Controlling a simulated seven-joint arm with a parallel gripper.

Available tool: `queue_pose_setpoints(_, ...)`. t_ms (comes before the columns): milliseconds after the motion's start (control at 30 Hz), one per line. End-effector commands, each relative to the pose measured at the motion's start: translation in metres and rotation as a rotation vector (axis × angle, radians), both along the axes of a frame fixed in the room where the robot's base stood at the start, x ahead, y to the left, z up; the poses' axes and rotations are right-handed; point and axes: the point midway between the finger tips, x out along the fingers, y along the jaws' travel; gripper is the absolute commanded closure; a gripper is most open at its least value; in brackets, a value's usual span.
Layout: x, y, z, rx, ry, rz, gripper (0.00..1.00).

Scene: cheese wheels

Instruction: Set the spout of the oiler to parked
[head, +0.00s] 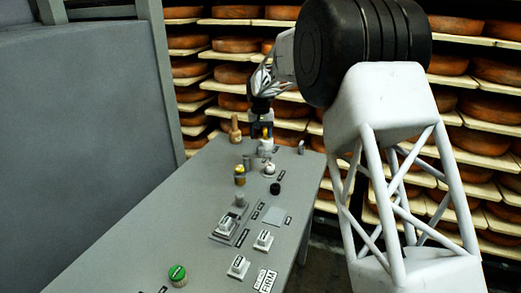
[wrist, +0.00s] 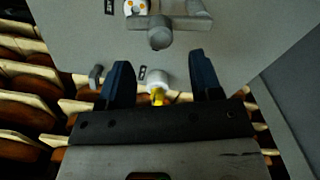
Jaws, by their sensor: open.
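A small white round fitting with a yellow piece on it, which looks like the oiler and its spout (wrist: 157,95), stands near the far end of the grey bench. In the head view the white fitting (head: 266,149) is partly covered by my gripper (head: 262,133). My gripper is open, its two dark blue fingers pointing down. In the wrist view the fingers (wrist: 163,72) stand to either side of the yellow piece, with clear gaps and no visible contact. The lower part of the fitting is hidden behind the gripper body. I cannot read the small label beside it.
On the grey bench (head: 140,225), a wooden peg-like piece (head: 235,130) stands left of my gripper and a grey post (head: 301,147) right. Cheese shelves (head: 205,75) stand behind.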

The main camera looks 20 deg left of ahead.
Motion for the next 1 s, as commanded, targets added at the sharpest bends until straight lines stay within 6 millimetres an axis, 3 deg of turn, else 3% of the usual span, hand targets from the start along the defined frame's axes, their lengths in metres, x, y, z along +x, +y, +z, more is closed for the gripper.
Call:
queue_pose_setpoints(600, 0.0, 0.0, -0.065, 0.0, 0.001, 0.0, 0.41)
queue_pose_setpoints(1000, 0.0, 0.0, -0.072, 0.0, 0.0, 0.0, 0.41)
